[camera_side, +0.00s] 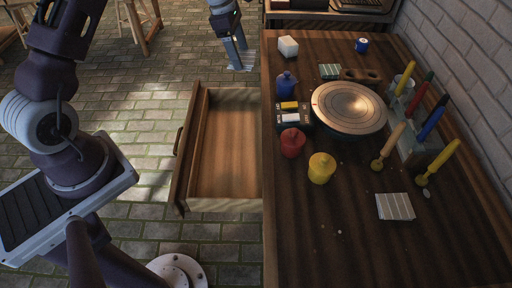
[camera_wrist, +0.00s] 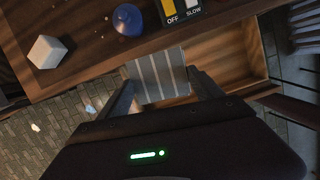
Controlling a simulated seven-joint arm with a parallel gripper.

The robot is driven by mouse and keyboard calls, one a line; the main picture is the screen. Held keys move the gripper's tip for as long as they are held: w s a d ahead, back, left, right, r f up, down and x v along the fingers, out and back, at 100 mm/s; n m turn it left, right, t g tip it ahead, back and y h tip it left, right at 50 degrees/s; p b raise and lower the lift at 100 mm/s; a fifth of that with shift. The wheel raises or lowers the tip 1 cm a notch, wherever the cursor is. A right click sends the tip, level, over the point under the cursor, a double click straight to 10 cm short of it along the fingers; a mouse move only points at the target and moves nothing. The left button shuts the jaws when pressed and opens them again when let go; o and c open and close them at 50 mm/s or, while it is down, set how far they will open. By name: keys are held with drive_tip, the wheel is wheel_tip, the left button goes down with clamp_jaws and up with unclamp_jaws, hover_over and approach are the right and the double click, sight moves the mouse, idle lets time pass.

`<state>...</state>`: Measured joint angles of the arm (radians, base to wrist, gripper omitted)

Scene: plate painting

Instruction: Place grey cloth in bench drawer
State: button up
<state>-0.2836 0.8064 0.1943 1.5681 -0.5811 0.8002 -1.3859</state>
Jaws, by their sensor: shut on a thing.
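My gripper (camera_wrist: 163,78) is shut on a grey striped cloth (camera_wrist: 158,70), which hangs between the two fingers in the wrist view. In the side view my gripper (camera_side: 236,55) points down at the top, left of the bench and beyond the drawer's far end. The bench drawer (camera_side: 228,150) is pulled out and its visible inside is empty. In the wrist view the cloth overlaps the left part of the drawer (camera_wrist: 228,55); its height above it is hard to tell. Two other striped cloths lie on the bench, one near (camera_side: 395,206) and one far (camera_side: 330,71).
The wooden bench (camera_side: 300,235) holds a round turntable (camera_side: 348,106), a switch box (camera_side: 293,117), blue, red and yellow paint pots, a white cube (camera_side: 288,46) and upright brushes by the brick wall. Floor left of the drawer is clear; stools stand at the far left.

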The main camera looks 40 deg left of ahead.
drive_tip(key=n, duration=0.2)
hover_over(231, 123)
drive_tip(key=a, duration=0.1)
drive_tip(key=f, duration=2.9)
drive_tip(key=shift+s+d, duration=0.1)
drive_tip(key=shift+s, duration=0.2)
drive_tip(key=shift+f, duration=0.25)
drive_tip(key=o, duration=1.3)
drive_tip(key=shift+r, duration=0.1)
